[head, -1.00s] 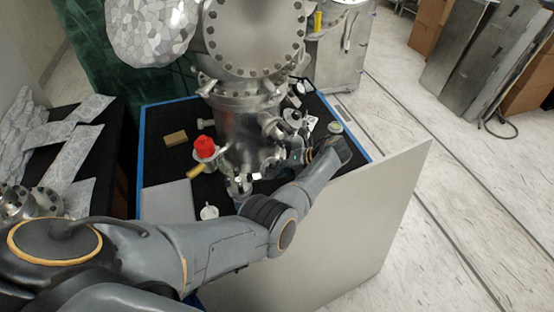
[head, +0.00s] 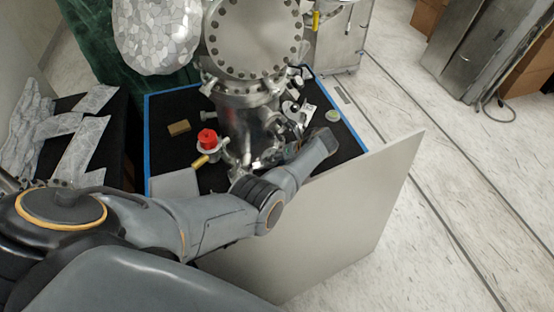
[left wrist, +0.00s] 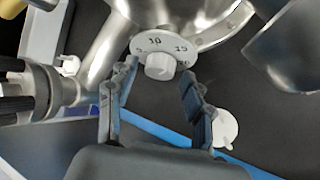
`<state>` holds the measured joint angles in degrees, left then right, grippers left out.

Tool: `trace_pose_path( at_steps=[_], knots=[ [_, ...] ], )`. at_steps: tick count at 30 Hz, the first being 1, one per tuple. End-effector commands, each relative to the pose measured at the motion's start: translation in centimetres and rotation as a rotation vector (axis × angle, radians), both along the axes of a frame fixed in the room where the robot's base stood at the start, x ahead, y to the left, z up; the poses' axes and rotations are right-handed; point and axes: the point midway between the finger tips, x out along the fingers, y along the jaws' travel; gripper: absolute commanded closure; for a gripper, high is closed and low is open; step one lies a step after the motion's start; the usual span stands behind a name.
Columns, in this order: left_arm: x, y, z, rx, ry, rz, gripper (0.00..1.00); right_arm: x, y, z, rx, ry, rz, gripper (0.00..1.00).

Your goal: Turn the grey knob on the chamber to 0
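The steel chamber (head: 252,125) stands upright on a black-topped table in the head view. In the left wrist view its pale round dial (left wrist: 178,42) carries numbers, with 10 and 15 readable. The light-grey knob (left wrist: 159,66) sticks out at the lower edge of this dial. My left gripper (left wrist: 159,70) is open, one finger to each side of the knob. The right finger looks slightly apart from the knob; I cannot tell whether either touches it. In the head view my left forearm and wrist largely hide the gripper and the knob. My right gripper is not in view.
A red-capped valve (head: 208,138) and a brown block (head: 179,128) are left of the chamber. A pale upright panel (head: 330,225) stands along the table's front. White round part (left wrist: 224,128) lies near the right finger. Steel tubing (left wrist: 105,50) is close to the left finger.

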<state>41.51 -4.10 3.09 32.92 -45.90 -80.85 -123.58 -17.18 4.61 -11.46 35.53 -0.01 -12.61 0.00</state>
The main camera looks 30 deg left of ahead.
Motion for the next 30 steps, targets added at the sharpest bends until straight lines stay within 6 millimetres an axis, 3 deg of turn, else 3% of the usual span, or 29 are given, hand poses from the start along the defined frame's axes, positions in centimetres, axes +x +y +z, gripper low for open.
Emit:
trace_pose_path(
  at_steps=[11,24,30],
  knots=[
    [0.1,-0.3,0.5,0.003,-0.001,-0.001,0.46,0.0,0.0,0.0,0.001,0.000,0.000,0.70],
    [0.4,-5.8,6.9,0.001,-0.002,-0.002,0.46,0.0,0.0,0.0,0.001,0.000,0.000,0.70],
    [0.4,-7.4,8.8,0.001,-0.001,0.000,0.46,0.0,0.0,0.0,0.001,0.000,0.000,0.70]
  ],
)
